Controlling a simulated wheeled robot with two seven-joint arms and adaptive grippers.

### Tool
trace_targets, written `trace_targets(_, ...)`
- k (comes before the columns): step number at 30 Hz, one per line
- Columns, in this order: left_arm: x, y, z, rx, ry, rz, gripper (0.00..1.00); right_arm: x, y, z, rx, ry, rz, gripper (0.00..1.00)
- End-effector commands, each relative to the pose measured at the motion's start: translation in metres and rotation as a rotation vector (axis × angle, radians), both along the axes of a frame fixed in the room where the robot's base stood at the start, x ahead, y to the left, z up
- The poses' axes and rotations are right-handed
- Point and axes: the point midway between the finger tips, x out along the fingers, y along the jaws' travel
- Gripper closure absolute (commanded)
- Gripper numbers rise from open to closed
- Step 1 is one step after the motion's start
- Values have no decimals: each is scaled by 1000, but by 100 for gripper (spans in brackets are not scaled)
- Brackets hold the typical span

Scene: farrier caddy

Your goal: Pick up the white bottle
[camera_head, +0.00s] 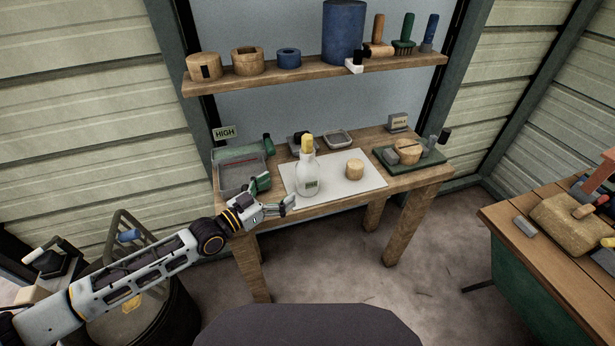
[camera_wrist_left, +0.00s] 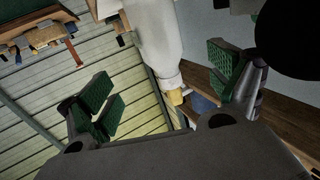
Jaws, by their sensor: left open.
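The white bottle (camera_head: 308,178) with a yellow cap stands upright on a pale mat (camera_head: 345,187) on the wooden workbench. My left gripper (camera_head: 276,195) is open and empty, just left of and in front of the bottle. In the left wrist view the bottle (camera_wrist_left: 160,45) shows upside down, in the space between the spread green-padded fingers (camera_wrist_left: 160,85) and beyond them. I cannot tell its exact distance from the fingers, but none is closed on it. My right gripper is not in view.
A round wooden block (camera_head: 354,169) stands on the mat right of the bottle. A grey-green bin (camera_head: 240,176) stands left of it. A green tray (camera_head: 408,160) with a wooden piece is at the right. A shelf (camera_head: 315,75) with containers and brushes hangs above.

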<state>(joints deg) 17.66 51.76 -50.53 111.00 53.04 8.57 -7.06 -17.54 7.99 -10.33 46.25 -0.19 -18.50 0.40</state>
Motion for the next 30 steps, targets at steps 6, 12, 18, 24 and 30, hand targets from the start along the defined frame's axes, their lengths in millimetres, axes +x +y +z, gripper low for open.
trace_targets(6, 1, -1, 0, 0, 0, 1, 9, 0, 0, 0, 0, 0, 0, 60)
trace_targets(12, 8, -7, 0, -1, -1, 1, 9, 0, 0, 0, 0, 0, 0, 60)
trace_targets(18, 20, -20, 0, -1, -1, 0, 9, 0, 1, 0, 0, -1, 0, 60)
trace_targets(24, 32, -33, 1, -2, -1, 0, 9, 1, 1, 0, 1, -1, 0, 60)
trace_targets(30, 43, -44, 0, 0, -1, 1, 9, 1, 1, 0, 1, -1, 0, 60)
